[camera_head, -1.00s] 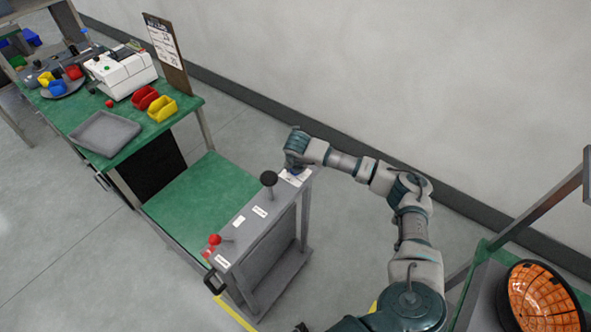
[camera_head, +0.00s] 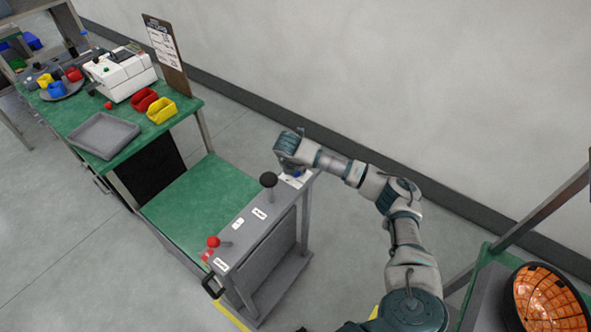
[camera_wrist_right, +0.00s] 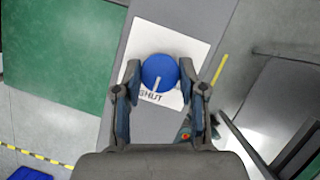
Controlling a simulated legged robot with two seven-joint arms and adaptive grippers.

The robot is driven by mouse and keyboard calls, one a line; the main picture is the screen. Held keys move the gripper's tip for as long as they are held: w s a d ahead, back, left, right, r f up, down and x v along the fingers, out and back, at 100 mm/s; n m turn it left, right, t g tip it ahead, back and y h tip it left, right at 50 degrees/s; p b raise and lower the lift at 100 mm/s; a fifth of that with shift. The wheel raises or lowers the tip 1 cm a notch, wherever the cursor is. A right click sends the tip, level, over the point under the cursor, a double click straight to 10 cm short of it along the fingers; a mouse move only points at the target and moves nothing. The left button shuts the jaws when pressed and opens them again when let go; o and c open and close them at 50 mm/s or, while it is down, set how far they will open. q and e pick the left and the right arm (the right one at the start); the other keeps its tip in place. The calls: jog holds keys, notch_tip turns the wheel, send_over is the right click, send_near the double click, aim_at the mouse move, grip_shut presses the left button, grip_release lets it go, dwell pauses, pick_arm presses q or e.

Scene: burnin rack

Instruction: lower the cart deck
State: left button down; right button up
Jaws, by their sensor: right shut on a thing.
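The cart has a green deck (camera_head: 200,200) and a grey control panel (camera_head: 245,222) along its near side. My right gripper (camera_head: 288,168) is at the panel's far end. In the right wrist view, my right gripper (camera_wrist_right: 163,98) is shut on a round blue knob (camera_wrist_right: 158,72), with a finger on each side. The knob's white mark points down toward the word SHUT on a white label (camera_wrist_right: 188,48). A black ball-topped lever (camera_head: 268,180) and a red-knobbed lever (camera_head: 213,242) stand on the panel. My left gripper is out of view.
A green workbench (camera_head: 85,115) with a grey tray (camera_head: 103,135), red and yellow bins and a white machine (camera_head: 122,74) stands beyond the cart. A wall is behind. At right is an orange-lit round fixture (camera_head: 548,300). Open floor lies at left.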

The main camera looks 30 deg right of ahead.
jog(key=shift+s+f, duration=0.1)
jog(key=shift+f, duration=0.05)
jog(key=o, duration=1.1)
jog(key=v, duration=1.2)
